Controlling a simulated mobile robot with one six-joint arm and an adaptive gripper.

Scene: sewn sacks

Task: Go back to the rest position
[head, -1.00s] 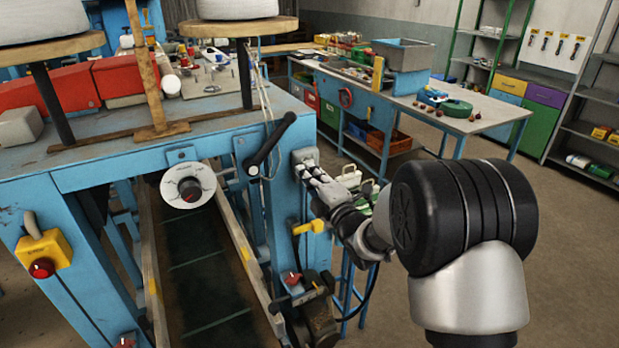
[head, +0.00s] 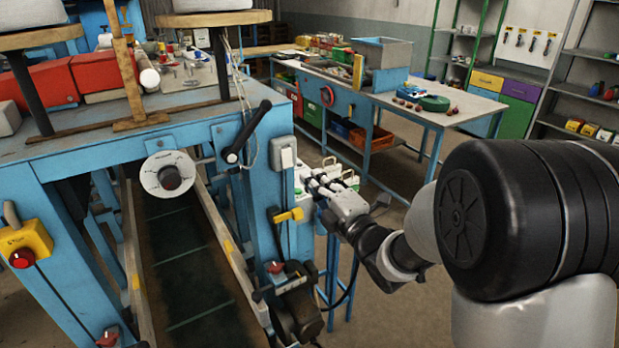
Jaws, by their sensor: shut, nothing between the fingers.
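My gripper (head: 318,186) is right of the blue machine frame (head: 265,225), at the end of my arm, which reaches in from the right. Its fingers are shut and hold nothing. It is near a grey switch box (head: 283,152) on the machine's right post, with a visible gap between them. Green and white items stand behind the gripper and are partly hidden by it.
The blue machine has a dial (head: 168,175), a black lever (head: 248,132), a yellow handle (head: 288,215) and a dark conveyor belt (head: 190,270). A blue workbench (head: 470,97) stands behind. Shelves (head: 575,90) are at the far right. Floor shows between bench and arm.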

